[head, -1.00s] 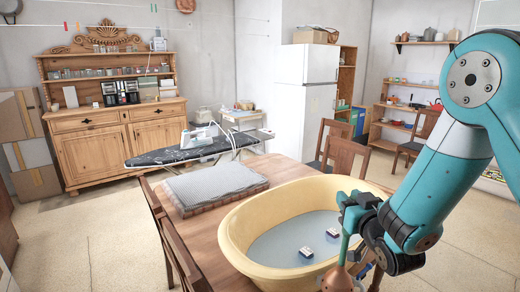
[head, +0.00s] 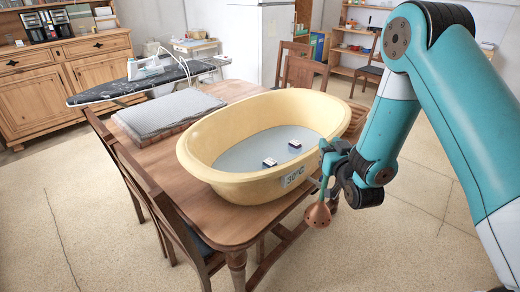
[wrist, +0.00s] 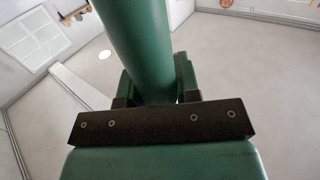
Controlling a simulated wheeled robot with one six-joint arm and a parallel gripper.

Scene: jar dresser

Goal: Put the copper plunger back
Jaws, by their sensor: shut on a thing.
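The copper plunger has a copper bell (head: 317,214) with small holes and a green handle (head: 325,184). My gripper (head: 329,163) is shut on the handle, and the plunger hangs roughly upright, bell down, in front of the right end of the tub in the head view. In the wrist view the thick green handle (wrist: 136,45) rises between the fingers of my gripper (wrist: 155,92). The bell is hidden there. The head view does not clearly show how far the bell is from the table's edge.
The yellow tub (head: 215,172) of water, marked 30°C, stands on the wooden table (head: 215,215), with two small boxes (head: 270,162) in it. A folded grey cloth (head: 170,112) lies left. An ironing board (head: 140,85) stands behind. Floor right is open.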

